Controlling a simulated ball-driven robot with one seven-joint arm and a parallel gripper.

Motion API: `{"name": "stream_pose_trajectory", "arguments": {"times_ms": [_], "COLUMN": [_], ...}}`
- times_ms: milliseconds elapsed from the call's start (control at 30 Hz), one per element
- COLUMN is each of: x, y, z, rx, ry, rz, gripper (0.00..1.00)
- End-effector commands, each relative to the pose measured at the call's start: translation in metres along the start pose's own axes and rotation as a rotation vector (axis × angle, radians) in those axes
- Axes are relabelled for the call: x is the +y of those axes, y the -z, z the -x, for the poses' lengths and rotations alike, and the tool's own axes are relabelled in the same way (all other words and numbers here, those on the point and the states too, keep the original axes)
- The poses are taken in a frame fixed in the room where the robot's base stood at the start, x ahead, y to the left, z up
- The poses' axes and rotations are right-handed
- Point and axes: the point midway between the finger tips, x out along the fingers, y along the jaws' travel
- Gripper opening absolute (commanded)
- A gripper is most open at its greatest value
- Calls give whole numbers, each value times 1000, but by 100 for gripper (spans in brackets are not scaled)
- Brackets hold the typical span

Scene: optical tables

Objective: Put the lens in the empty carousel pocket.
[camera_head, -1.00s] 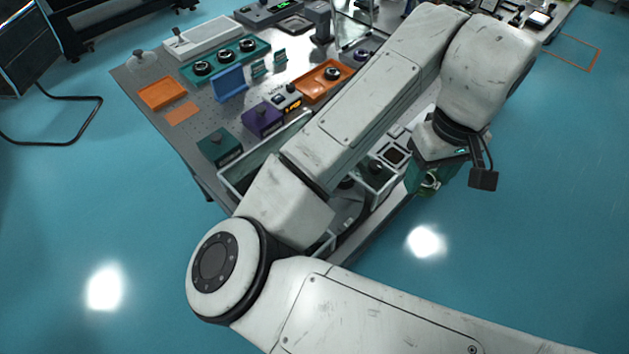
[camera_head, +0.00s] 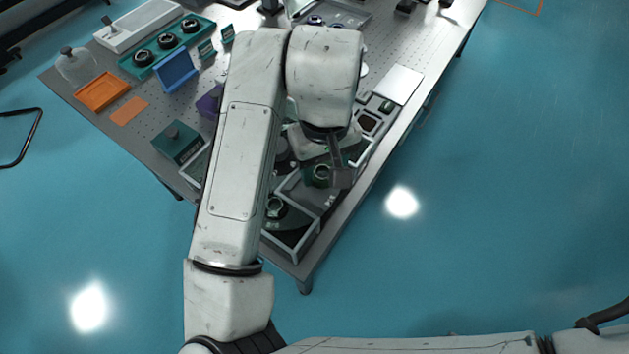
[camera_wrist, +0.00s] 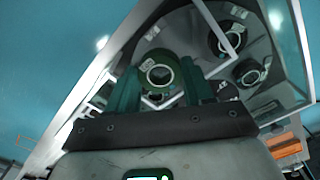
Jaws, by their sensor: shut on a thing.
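In the head view the lens (camera_head: 320,174) shows below my wrist, above the clear-walled carousel box near the table's front right edge. The carousel (camera_wrist: 205,48) is a grey disc bearing other dark lenses, one (camera_wrist: 232,38) at top and one (camera_wrist: 249,71) at right in the wrist view. In the head view another lens (camera_head: 276,208) shows in the box. The empty pocket cannot be made out; my arm hides much of the carousel.
The box's pale rim (camera_head: 308,245) stands up around the carousel, close to my gripper. A green box (camera_head: 177,143), an orange tray (camera_head: 103,92) and a teal tray (camera_head: 154,54) of lenses stand on the left. A flat pale plate (camera_head: 398,84) lies right. The floor beyond is clear.

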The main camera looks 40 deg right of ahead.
Motion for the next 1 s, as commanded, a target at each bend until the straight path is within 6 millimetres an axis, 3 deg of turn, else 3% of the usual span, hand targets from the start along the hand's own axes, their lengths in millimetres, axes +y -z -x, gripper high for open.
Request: {"name": "stream_pose_trajectory", "arguments": {"times_ms": [267,500,900,933,1000], "x": [-13,-14,-14,-14,-14], "y": [2,2,3,3,3], "z": [-15,-45,-51,-50,-50], "rx": [-1,-1,1,1,1], "ry": [1,1,1,2,2], "rz": [2,0,0,0,0], "gripper": [21,21,21,54,61]}}
